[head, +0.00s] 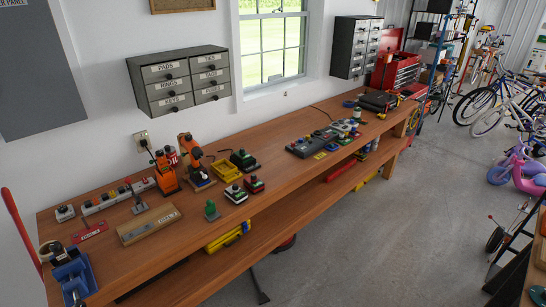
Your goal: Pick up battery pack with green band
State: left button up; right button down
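Several small battery-like packs stand on the long wooden workbench (285,160). A dark pack with green on it (243,160) sits on a yellow base near the wall. A pale-and-dark pack with green on top and yellow low down (235,194) stands nearer the front edge. A dark pack with red and some green (254,184) is just right of it. A small green piece (211,211) stands near the front edge. They are too small to tell which one bears a green band. Neither of my grippers is in view.
Orange drills (193,158) stand left of the packs. A labelled wooden block (149,224) and a blue tray (75,277) lie at the left end. Grey devices (307,147) sit farther right. A lower shelf (240,245) holds yellow tools. Open concrete floor (400,220) lies in front.

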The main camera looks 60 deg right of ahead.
aim_at(241, 155)
jog(key=l+z, duration=0.1)
jog(key=z, duration=1.65)
